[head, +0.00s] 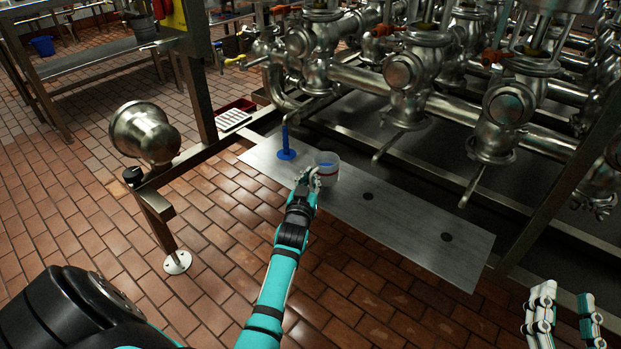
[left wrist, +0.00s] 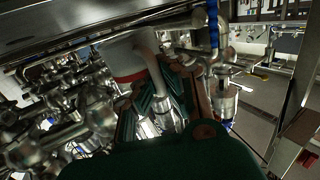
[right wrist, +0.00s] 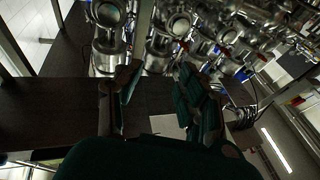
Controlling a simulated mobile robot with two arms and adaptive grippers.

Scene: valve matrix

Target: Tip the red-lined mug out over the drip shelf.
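The red-lined mug (head: 327,171) is white with a thin red band and shows blue inside. My left gripper (head: 311,178) is at the mug's handle side. In the left wrist view the mug (left wrist: 124,62) is close, and its pale handle runs between the nearly closed fingers (left wrist: 160,95). My right gripper (head: 564,318) is open and empty at the lower right; its fingers show apart in the right wrist view (right wrist: 158,95).
Steel valves and pipes (head: 405,75) crowd the space behind the shelf, with short pipe outlets reaching down over it. A steel post (head: 197,75) and rail stand at the left. The shelf's right part is clear apart from two dark holes.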

